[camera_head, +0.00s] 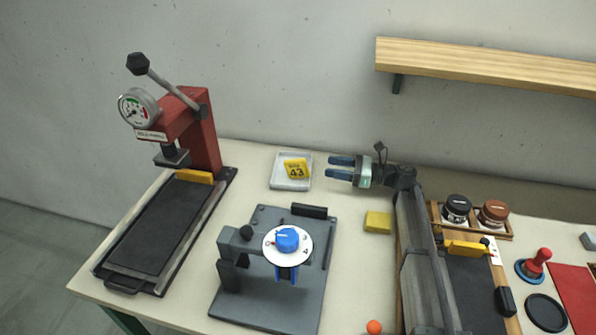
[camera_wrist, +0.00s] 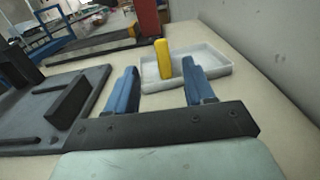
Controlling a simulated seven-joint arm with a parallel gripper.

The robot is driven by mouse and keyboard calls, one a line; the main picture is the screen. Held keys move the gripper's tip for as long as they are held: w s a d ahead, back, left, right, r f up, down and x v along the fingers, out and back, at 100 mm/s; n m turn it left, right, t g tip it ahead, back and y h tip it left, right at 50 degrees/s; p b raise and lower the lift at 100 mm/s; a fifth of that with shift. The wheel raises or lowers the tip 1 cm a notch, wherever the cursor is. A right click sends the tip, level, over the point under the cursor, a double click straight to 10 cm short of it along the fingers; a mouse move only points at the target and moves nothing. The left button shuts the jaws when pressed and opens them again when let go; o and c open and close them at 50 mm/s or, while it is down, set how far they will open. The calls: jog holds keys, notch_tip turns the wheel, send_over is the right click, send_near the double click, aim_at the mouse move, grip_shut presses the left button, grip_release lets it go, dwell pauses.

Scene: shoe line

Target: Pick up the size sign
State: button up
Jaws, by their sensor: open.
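The size sign (camera_head: 296,169) is a small yellow plate marked 43. It stands in a shallow white tray (camera_head: 276,184) at the back of the table. In the wrist view the sign (camera_wrist: 163,60) shows narrow edge on, upright, beyond and between my fingers, with the tray (camera_wrist: 213,62) around it. My gripper (camera_head: 341,167) has blue fingers, is open and empty, and points left toward the sign from the right. The gripper also shows in the wrist view (camera_wrist: 158,88). A gap separates the fingertips from the sign in the head view.
A red press (camera_head: 195,125) with a gauge stands left of the tray. A grey fixture (camera_head: 312,275) with a blue knob is in front. A yellow block (camera_head: 378,222) lies below my gripper. A wooden shelf (camera_head: 480,62) hangs on the wall at right.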

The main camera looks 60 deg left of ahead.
aim_at(295, 160)
jog(key=x, duration=1.3)
jog(key=shift+s+a, duration=0.2)
jog(key=shift+a, duration=0.15)
grip_shut()
